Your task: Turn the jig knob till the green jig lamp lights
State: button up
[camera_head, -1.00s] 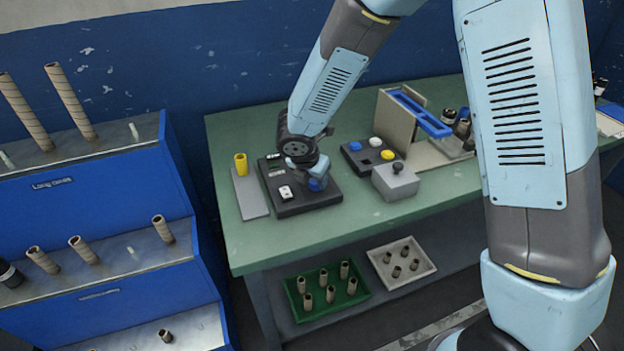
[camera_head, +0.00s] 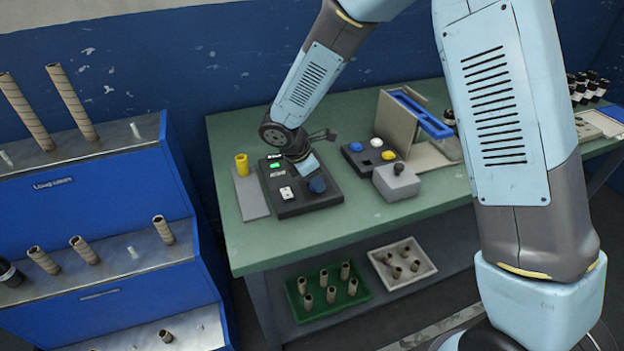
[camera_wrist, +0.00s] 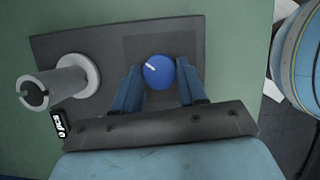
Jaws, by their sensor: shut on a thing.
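The jig is a dark box (camera_head: 312,204) on the green bench in the head view. Its jig lamp (camera_head: 275,165) glows bright green. The jig knob (camera_wrist: 158,72) is a round blue cap with a white mark pointing to the upper left in the wrist view. My gripper (camera_wrist: 159,78) is shut on the knob, with one blue finger on each side. In the head view my gripper (camera_head: 315,181) reaches down to the right part of the jig and largely hides the knob.
A yellow cup (camera_head: 242,164) stands on a grey plate to the left. A button panel (camera_head: 357,162) and a grey box with a black knob (camera_head: 396,183) stand to the right. The bench's front is clear.

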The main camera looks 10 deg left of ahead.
jog(key=shift+d, duration=0.2)
jog(key=o, duration=1)
jog(key=shift+a, duration=0.1)
jog(key=shift+a+r, duration=0.1)
jog(key=shift+r, duration=0.15)
jog(key=v, duration=1.3)
